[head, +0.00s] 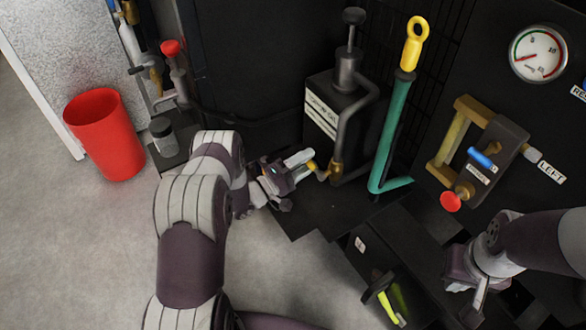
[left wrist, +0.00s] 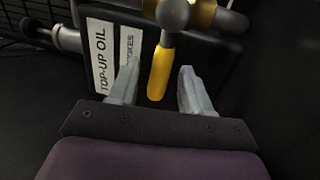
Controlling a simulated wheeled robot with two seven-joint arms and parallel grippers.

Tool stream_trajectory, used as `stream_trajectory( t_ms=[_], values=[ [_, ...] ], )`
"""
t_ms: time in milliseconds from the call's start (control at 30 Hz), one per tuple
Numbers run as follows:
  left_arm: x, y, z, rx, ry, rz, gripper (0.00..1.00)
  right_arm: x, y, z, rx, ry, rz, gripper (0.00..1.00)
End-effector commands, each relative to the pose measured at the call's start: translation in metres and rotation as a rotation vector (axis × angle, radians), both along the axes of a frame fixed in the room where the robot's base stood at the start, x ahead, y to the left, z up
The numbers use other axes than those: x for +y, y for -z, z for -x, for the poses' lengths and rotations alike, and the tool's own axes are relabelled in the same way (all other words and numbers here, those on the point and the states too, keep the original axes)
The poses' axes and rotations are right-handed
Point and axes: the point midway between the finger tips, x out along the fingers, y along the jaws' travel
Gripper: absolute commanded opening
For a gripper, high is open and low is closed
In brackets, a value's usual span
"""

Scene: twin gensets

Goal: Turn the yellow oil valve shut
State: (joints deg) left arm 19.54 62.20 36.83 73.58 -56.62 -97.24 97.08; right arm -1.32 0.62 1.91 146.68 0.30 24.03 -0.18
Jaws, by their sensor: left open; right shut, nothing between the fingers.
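The yellow oil valve lever (left wrist: 160,72) hangs from a grey and brass pipe fitting beside a TOP-UP OIL label in the left wrist view. In the head view the yellow lever (head: 312,165) shows at the foot of the bent grey pipe. My left gripper (head: 303,167) is open at the lever. In the left wrist view, the lever's lower end lies between the two spread fingertips (left wrist: 158,78), with a gap on each side. My right gripper (head: 476,306) is low at the right, partly hidden by its own wrist; it is shut and empty.
The black oil box with a pump (head: 347,70) stands behind the valve. A green lever with a yellow ring handle (head: 395,125) rises to its right. A brass-framed valve block (head: 490,160) and a gauge (head: 538,54) are further right. A red bin (head: 105,135) stands left.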

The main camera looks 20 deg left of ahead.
Motion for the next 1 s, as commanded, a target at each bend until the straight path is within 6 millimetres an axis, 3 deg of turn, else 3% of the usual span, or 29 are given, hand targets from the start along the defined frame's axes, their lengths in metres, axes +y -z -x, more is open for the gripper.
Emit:
stream_trajectory(
  t_ms=[500,1000],
  values=[
    [0.067,0.022,0.085,0.004,-0.003,0.002,0.48,0.0,-0.013,0.0,0.0,0.0,0.0,0.0],
    [0.072,0.024,0.092,0.004,0.0,0.001,0.48,0.0,-0.013,0.0,0.0,0.0,0.0,0.0]
  ],
)
